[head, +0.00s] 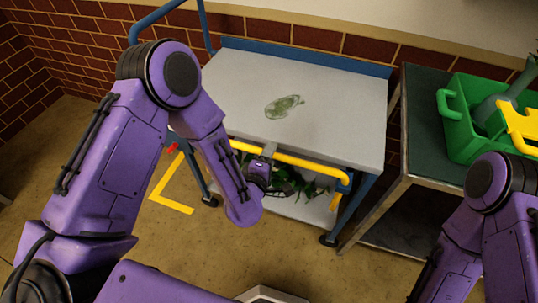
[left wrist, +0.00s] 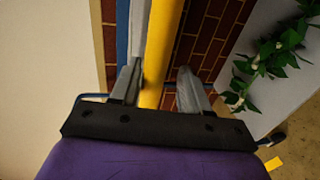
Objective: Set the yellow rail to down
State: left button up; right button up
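The yellow rail (head: 300,160) runs along the front edge of the trolley's grey top (head: 330,105), roughly level with it. Its right end meets a blue bracket near the right leg. My left gripper (head: 266,160) is at the rail, left of its middle. In the left wrist view, the yellow rail (left wrist: 162,45) passes between the fingers of my left gripper (left wrist: 160,88). The rail is close to the left finger, and a gap shows before the right finger, so the gripper is open around it. My right gripper is out of view; only its arm shows at lower right.
A translucent green patterned item (head: 284,106) lies on the top. Leafy green stems (head: 305,186) lie on the lower shelf (head: 300,209), also seen in the wrist view (left wrist: 262,62). A green crate (head: 470,140) stands on a side table at right. Yellow tape (head: 170,205) marks the floor.

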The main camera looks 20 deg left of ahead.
pick_arm(q)
jog(key=b+v, duration=0.1)
jog(key=v, duration=0.9)
jog(key=shift+s, duration=0.25)
jog(key=s+a+f+m+g+y+p, duration=0.1)
jog(key=s+a+f+m+g, duration=0.2)
jog(key=f+m, duration=0.2)
jog(key=s+a+f+m+g, duration=0.2)
jog(key=f+m+g, duration=0.2)
jog(key=f+m, duration=0.15)
jog(key=s+a+f+g+y+p, duration=0.2)
jog(key=s+a+f+g, duration=0.3)
jog(key=s+a, duration=0.5)
jog(key=s+f+y, duration=0.1)
jog(key=s, duration=0.2)
jog(key=shift+s+a+f, duration=0.3)
jog(key=shift+s+f, duration=0.05)
